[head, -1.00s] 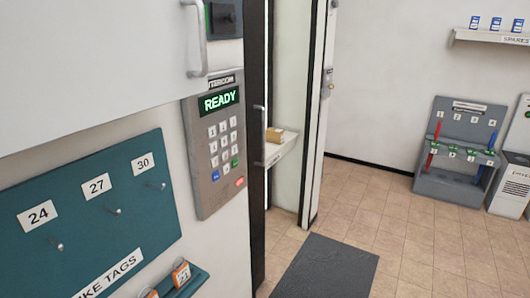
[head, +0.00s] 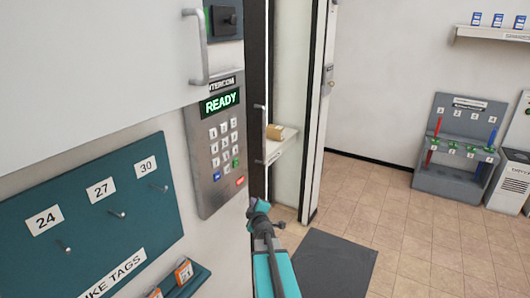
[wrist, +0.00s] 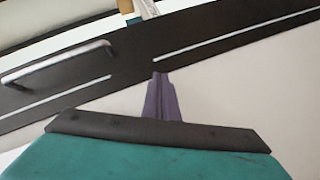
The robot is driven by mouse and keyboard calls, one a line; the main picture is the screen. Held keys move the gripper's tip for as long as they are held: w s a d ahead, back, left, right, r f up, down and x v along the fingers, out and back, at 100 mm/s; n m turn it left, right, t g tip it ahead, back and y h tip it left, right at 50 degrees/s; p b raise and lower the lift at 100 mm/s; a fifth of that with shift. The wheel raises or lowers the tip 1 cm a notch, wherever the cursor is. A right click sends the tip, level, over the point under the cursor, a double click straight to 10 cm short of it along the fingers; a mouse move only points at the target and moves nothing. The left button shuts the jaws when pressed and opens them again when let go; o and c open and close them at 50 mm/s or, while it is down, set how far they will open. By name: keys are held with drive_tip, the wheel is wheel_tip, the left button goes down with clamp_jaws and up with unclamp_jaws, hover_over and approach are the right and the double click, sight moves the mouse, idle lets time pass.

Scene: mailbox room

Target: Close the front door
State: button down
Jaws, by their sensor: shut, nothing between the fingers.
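The front door seems to be the dark-framed panel (head: 256,70), seen nearly edge-on in the head view, with a slim bar handle (head: 260,135). In the wrist view a dark band (wrist: 130,45) crosses the picture with a silver bar handle (wrist: 55,62) at its left. My gripper (head: 251,203) is low in the head view, in front of the lower part of the dark panel. Its purple fingers (wrist: 160,78) are together and empty, and their tips overlap the dark band's lower edge in the wrist view. I cannot tell whether they touch it.
The intercom keypad (head: 220,150) and teal tag board (head: 95,215) are on the left wall. A dark mat (head: 328,265) lies on the open tiled floor.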

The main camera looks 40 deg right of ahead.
drive_tip(key=s+d+r+n+t+y, duration=0.1)
drive_tip(key=s+d+r+n+t, duration=0.1)
drive_tip(key=r, duration=0.6)
drive_tip(key=s+d+r+n+t+y+p, duration=0.1)
drive_tip(key=s+d+r+n+t, duration=0.1)
drive_tip(key=d+r+n, duration=0.3)
wheel_tip(320, 180, up, 4)
drive_tip(key=shift+d+r+n, duration=0.25)
drive_tip(key=shift+n, duration=0.25)
drive_tip(key=shift+w, duration=0.2)
drive_tip(key=s+d+p+x, duration=0.1)
drive_tip(key=p+x, duration=0.3)
drive_tip(key=x, duration=0.8)
drive_tip(key=shift+w+d+p, duration=0.3)
drive_tip(key=shift+w+d, duration=0.05)
drive_tip(key=shift+d, duration=0.5)
